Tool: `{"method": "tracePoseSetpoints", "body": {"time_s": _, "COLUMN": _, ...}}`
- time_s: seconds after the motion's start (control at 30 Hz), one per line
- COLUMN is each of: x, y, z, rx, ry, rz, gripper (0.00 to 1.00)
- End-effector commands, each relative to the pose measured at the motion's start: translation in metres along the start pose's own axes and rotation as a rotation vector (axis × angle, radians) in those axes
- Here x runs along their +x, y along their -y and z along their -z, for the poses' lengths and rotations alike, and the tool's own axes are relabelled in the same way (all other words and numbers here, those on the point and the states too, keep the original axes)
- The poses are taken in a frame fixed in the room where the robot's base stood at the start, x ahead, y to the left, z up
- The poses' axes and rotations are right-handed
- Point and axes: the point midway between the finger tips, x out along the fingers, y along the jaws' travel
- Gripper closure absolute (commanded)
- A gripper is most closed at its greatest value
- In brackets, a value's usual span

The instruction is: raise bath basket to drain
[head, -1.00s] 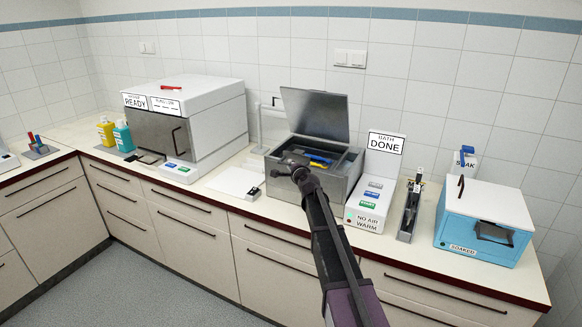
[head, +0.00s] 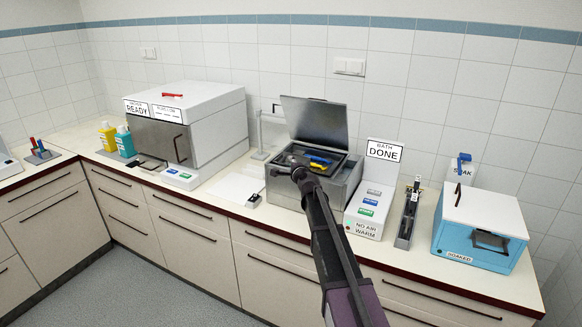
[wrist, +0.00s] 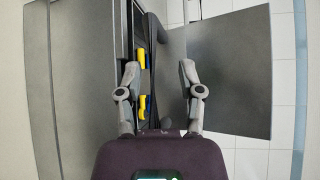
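The bath (head: 288,193) is a grey metal box in the middle of the counter, with its lid (head: 316,125) standing open at the back. A dark basket (head: 338,169) sits in its opening, with blue and yellow-handled tools (head: 318,158) in it. My gripper (head: 298,165) is over the left part of the opening and hides some of the basket. In the wrist view my gripper (wrist: 158,68) has its fingers spread apart. A dark bent bar (wrist: 153,50) shows between them, and yellow handles (wrist: 142,106) lie by the left finger. I see no finger closed on the bar.
A panel with coloured buttons (head: 368,205) and a DONE sign (head: 384,151) stands right of the bath. Further right are a narrow metal holder (head: 408,218) and a blue box (head: 480,235). A large white-topped machine (head: 190,115) and a white pad (head: 236,188) are to the left.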

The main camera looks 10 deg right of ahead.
Motion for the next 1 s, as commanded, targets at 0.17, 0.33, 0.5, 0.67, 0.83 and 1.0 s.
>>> {"method": "tracePoseSetpoints", "body": {"time_s": 0.17, "x": -0.001, "y": -0.001, "z": 0.0, "rx": -0.001, "ry": 0.001, "rz": -0.002, "gripper": 0.46}}
{"method": "tracePoseSetpoints", "body": {"time_s": 0.33, "x": -0.002, "y": -0.002, "z": 0.0, "rx": -0.002, "ry": 0.002, "rz": -0.003, "gripper": 0.46}}
{"method": "tracePoseSetpoints", "body": {"time_s": 0.5, "x": -0.001, "y": -0.006, "z": 0.0, "rx": -0.002, "ry": 0.003, "rz": -0.003, "gripper": 0.46}}
{"method": "tracePoseSetpoints", "body": {"time_s": 0.67, "x": 0.0, "y": -0.013, "z": 0.001, "rx": -0.003, "ry": 0.003, "rz": -0.003, "gripper": 0.46}}
{"method": "tracePoseSetpoints", "body": {"time_s": 0.83, "x": 0.001, "y": -0.026, "z": 0.003, "rx": -0.003, "ry": 0.003, "rz": -0.004, "gripper": 0.46}}
{"method": "tracePoseSetpoints", "body": {"time_s": 1.0, "x": 0.003, "y": -0.04, "z": 0.004, "rx": -0.003, "ry": 0.004, "rz": -0.004, "gripper": 0.46}}
